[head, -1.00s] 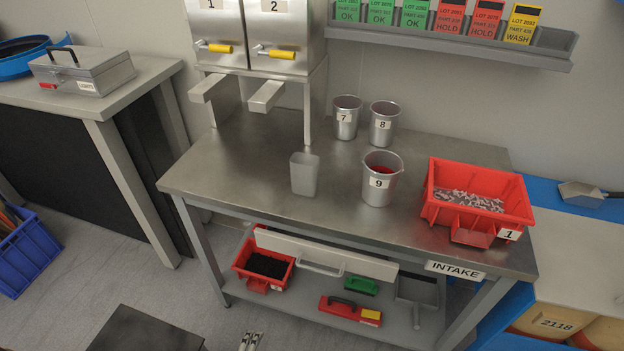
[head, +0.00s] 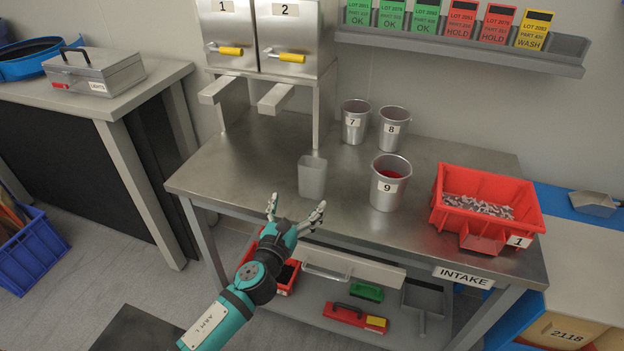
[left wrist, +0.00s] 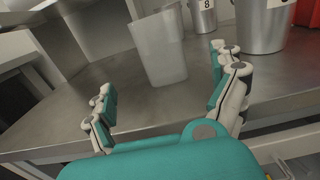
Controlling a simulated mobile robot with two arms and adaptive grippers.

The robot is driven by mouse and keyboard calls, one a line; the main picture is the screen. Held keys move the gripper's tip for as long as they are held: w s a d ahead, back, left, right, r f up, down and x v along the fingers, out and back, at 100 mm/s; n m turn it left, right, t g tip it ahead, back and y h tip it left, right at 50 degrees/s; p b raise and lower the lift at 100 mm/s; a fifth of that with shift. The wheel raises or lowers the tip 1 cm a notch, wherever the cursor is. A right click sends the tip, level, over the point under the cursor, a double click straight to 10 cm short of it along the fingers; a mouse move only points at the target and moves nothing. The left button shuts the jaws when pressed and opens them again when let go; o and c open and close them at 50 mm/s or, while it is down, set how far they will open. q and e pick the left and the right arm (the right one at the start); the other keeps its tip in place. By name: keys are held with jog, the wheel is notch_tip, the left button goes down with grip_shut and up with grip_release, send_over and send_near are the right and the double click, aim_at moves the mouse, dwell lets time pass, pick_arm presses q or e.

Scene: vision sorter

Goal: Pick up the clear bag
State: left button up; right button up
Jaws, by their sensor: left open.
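The clear bag (head: 312,177) appears as a translucent grey, upright, open-topped thing on the steel table. It stands near the front edge, left of the cup marked 9. In the left wrist view the bag (left wrist: 158,48) stands beyond the fingers, between them. My left gripper (head: 297,208) is open and empty at the table's front edge, just short of the bag and apart from it. It also shows in the left wrist view (left wrist: 170,85), with fingers spread to both sides. My right gripper is not in view.
Metal cups 7 (head: 354,122), 8 (head: 393,128) and 9 (head: 390,183) stand right of the bag. A red bin (head: 486,210) of small parts sits at the table's right. Two dispensers (head: 258,40) stand behind. The steel table (head: 250,165) is clear left of the bag.

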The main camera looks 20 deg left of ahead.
aim_at(309, 185)
pick_arm(q)
jog(key=w, duration=0.9)
jog(key=shift+w+d, duration=0.2)
jog(key=shift+d, duration=0.1)
jog(key=c, duration=0.8)
